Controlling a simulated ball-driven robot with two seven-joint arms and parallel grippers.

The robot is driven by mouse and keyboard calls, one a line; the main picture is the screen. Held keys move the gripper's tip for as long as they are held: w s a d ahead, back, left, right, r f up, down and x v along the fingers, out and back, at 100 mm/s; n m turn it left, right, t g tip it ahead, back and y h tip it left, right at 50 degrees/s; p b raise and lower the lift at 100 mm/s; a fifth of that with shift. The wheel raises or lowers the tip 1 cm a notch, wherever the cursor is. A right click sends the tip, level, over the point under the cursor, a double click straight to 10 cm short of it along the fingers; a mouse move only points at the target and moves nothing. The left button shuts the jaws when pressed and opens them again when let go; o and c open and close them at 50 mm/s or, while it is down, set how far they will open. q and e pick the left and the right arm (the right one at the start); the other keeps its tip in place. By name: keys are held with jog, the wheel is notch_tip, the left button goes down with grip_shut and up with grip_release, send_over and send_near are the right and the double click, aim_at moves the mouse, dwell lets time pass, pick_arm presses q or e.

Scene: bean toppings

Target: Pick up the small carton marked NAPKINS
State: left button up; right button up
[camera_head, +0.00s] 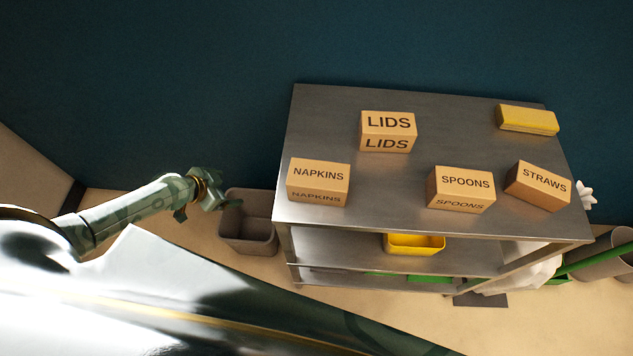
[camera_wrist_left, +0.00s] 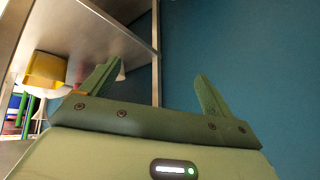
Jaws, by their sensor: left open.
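The small carton marked NAPKINS (camera_head: 318,182) is a tan box with black print, standing at the near left corner of the metal cart's top (camera_head: 330,135). My left gripper (camera_head: 230,204) is left of the cart and apart from the carton, above a grey bin. In the left wrist view its two green fingers (camera_wrist_left: 155,85) are spread with nothing between them. The carton does not show in the left wrist view. My right gripper is not in view.
Cartons marked LIDS (camera_head: 388,132), SPOONS (camera_head: 461,189) and STRAWS (camera_head: 538,185) share the cart top with a yellow block (camera_head: 527,120). A grey bin (camera_head: 249,222) stands left of the cart. A yellow tub (camera_head: 414,244) is on a lower shelf.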

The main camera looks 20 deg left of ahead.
pick_arm(q)
jog(key=w+d+r+m+h+b, duration=0.2)
jog(key=d+r+m+h, duration=0.15)
jog(key=r, duration=0.65)
jog(key=w+d+r+m+h+b, duration=0.1)
jog(key=w+d+r+m+h, duration=0.2)
jog(key=r, duration=0.7)
jog(key=s+d+r+m+g+h+b, duration=0.2)
jog(key=s+d+r+g+h, duration=0.1)
jog(key=s+d+r, duration=0.5)
jog(key=b, duration=0.4)
send_near(316, 174)
jog(key=x, duration=0.4)
jog(key=shift+w+d, duration=0.2)
jog(key=shift+d, duration=0.15)
jog(key=x, duration=0.6)
jog(key=shift+s+a+f+b, duration=0.1)
jog(key=shift+f+b, duration=0.1)
jog(key=shift+b, duration=0.1)
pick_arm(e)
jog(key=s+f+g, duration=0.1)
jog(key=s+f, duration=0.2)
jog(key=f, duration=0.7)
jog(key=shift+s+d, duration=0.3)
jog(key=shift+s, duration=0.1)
pick_arm(q)
jog(key=shift+c, duration=0.4)
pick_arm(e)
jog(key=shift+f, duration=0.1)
